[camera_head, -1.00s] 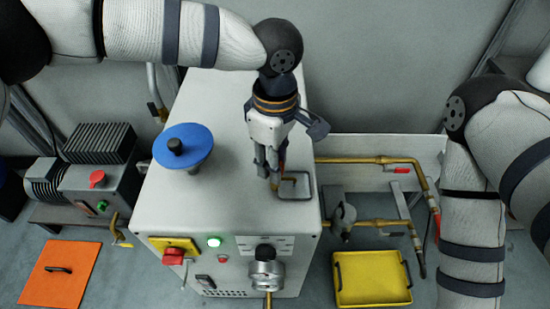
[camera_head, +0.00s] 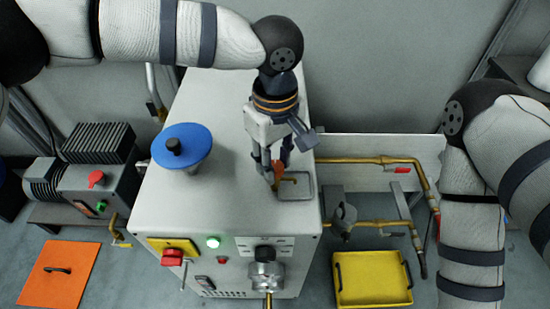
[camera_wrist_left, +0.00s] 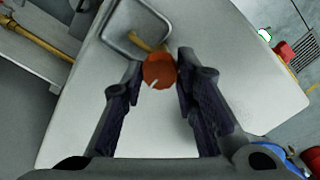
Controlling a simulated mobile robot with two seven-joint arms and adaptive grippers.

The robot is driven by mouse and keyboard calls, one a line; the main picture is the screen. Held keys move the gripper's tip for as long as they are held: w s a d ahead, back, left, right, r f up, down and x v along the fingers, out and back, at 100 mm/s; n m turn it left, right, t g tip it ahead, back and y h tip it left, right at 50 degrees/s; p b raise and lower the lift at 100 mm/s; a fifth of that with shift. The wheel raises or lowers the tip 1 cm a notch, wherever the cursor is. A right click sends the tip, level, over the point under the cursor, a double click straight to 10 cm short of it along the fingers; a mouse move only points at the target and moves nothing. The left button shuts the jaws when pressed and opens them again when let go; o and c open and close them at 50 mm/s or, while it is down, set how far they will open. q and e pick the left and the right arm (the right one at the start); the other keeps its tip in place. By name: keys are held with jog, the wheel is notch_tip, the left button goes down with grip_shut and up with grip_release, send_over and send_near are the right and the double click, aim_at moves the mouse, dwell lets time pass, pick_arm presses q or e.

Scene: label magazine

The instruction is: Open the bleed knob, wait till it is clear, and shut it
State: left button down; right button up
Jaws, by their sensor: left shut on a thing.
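The bleed knob (camera_head: 279,170) is small and orange-red, on top of the white cabinet (camera_head: 226,119). My left gripper (camera_head: 274,174) points down and is shut on the knob. In the left wrist view the knob (camera_wrist_left: 159,71) sits between the fingertips, with a pale mark on its face. A short brass spout (camera_head: 290,181) runs from the knob over a small grey rectangular dish (camera_head: 307,186). The dish (camera_wrist_left: 116,45) also shows in the wrist view. Whether liquid runs from the spout is too small to tell. My right gripper is out of view.
A blue disc with a black knob (camera_head: 190,146) stands left on the cabinet. A yellow tray (camera_head: 340,292) lies on the floor right.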

aim_at(275, 166)
pick_arm(q)
jog(key=c, duration=1.2)
grip_release()
jog(key=shift+c, duration=0.2)
notch_tip(275, 166, up, 12)
